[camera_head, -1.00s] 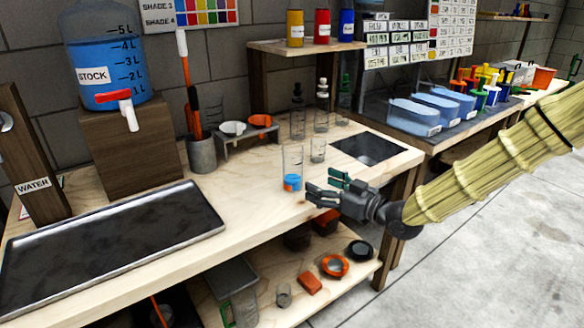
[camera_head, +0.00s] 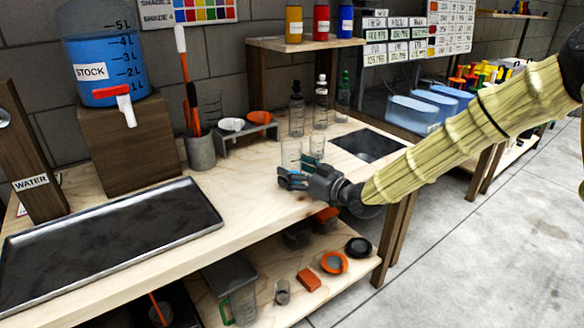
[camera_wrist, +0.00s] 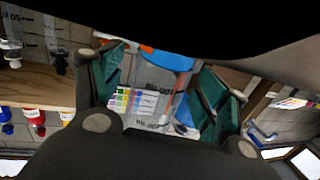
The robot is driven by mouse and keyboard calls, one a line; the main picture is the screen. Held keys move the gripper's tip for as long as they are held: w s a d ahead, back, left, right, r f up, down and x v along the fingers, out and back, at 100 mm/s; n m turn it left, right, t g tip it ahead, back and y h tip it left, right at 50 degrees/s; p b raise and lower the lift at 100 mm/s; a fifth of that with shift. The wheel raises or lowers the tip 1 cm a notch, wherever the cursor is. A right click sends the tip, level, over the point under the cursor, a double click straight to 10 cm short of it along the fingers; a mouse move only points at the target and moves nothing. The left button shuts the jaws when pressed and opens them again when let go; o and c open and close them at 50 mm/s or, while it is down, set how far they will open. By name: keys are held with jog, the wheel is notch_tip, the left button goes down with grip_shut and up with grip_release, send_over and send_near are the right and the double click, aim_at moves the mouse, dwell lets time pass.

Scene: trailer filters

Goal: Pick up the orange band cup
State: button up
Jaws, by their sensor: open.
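The orange band cup (camera_head: 291,152) is a clear cup standing on the wooden bench; its upper part shows above my gripper (camera_head: 289,180) in the head view, and its lower part is hidden by the fingers. My gripper (camera_wrist: 165,88) is open around the cup, one finger on each side. I cannot tell whether a finger touches it.
Another clear beaker (camera_head: 317,146) stands close behind the cup, and several bottles (camera_head: 297,110) stand farther back. A dark inset (camera_head: 367,145) lies to the right. A grey tray (camera_head: 110,240) fills the bench's left. Bare bench lies between tray and gripper.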

jog(key=c, duration=1.1)
jog(key=shift+c, duration=0.2)
jog(key=shift+r, duration=0.25)
